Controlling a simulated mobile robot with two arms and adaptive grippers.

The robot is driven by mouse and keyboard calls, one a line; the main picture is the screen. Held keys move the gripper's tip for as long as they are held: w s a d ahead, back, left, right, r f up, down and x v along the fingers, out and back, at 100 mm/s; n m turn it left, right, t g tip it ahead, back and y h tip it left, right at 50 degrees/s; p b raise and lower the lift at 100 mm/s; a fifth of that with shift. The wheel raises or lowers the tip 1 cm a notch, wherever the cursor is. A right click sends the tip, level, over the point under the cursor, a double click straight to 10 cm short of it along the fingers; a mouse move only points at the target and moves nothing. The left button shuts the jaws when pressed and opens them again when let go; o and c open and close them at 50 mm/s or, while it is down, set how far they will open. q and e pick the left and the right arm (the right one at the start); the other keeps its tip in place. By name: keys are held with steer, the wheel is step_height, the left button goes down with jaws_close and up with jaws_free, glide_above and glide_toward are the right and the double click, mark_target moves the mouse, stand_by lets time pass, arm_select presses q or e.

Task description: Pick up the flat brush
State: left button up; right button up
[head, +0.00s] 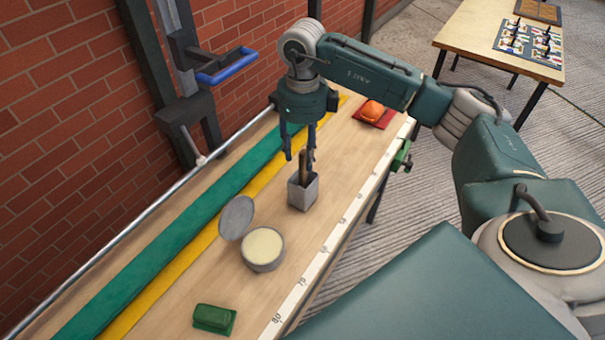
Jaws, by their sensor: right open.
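A brown upright handle (303,166), which looks like the flat brush, stands in a small grey square pot (303,192) on the long wooden bench. Its lower end is hidden inside the pot. My right gripper (300,157) points down just above the pot. Its fingers are open, one to each side of the handle's upper part in the picture. I cannot tell whether they touch it. My left gripper is not in view.
A round tin (263,250) of cream-coloured stuff with its grey lid (236,217) raised and a green block (213,319) are nearer on the bench (175,285). An orange object (372,110) lies on a red mat beyond. A brick wall (60,120) runs along the left.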

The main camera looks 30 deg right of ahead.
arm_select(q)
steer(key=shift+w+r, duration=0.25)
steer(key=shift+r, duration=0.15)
arm_select(e)
steer(key=shift+s+f, duration=0.1)
steer(key=shift+f, duration=1)
jaws_close()
steer(key=shift+r, duration=0.15)
